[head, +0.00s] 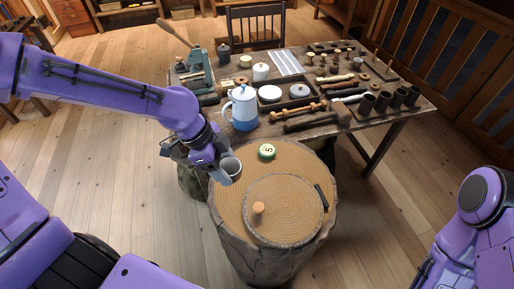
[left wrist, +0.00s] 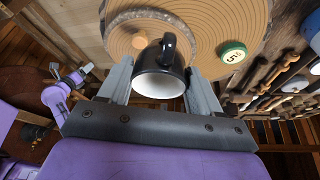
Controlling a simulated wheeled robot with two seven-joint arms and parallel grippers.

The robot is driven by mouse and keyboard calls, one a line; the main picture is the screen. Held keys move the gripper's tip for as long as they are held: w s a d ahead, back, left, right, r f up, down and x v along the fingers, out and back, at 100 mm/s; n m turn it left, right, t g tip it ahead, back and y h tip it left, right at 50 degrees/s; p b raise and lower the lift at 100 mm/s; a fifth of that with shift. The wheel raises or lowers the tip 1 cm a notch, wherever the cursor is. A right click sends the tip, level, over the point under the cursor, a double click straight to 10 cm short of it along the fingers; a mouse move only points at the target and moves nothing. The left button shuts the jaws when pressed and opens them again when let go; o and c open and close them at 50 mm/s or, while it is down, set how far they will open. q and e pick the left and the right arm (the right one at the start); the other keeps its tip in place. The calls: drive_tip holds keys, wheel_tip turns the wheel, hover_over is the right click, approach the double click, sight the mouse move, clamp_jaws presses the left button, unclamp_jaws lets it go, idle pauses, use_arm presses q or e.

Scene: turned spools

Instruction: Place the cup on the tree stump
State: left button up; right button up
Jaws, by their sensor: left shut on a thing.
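The cup (head: 229,172) is at the back left edge of the tree stump (head: 225,205) in the head view. In the left wrist view the cup (left wrist: 160,80) is dark outside and white inside, with its handle toward the stump (left wrist: 225,22). My left gripper (left wrist: 160,88) has its fingers on either side of the cup and is shut on it. In the head view the left gripper (head: 217,172) partly hides it. I cannot tell whether the cup touches the stump. A small purple arm part at the left of the wrist view may be my right gripper; its jaws are unclear.
Behind stands a workbench (head: 385,125) with a blue-and-white pot (head: 242,105) and several turned pieces.

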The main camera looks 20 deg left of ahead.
use_arm(q)
drive_tip(key=w+a+f, duration=0.1)
drive_tip(key=w+f, duration=0.2)
drive_tip(key=w, duration=0.1)
drive_tip(key=w+a+f+b, duration=0.1)
drive_tip(key=w+a+f, duration=0.1)
drive_tip(key=w+f, duration=0.1)
drive_tip(key=w+a+f, duration=0.1)
drive_tip(key=w+f, duration=0.3)
drive_tip(key=w, duration=0.2)
drive_tip(key=shift+a+b, duration=0.35)
drive_tip(key=shift+a, duration=0.05)
wheel_tip(320, 180, down, 2)
drive_tip(key=shift+f+p, duration=0.2)
drive_tip(key=shift+p, duration=0.45)
drive_tip(key=shift+f, duration=0.35)
use_arm(e)
drive_tip(key=shift+f, duration=0.75)
use_arm(q)
drive_tip(key=shift+f, duration=0.1)
use_arm(e)
drive_tip(key=shift+f, duration=0.1)
use_arm(q)
drive_tip(key=shift+f, duration=0.15)
drive_tip(key=o, duration=1.4)
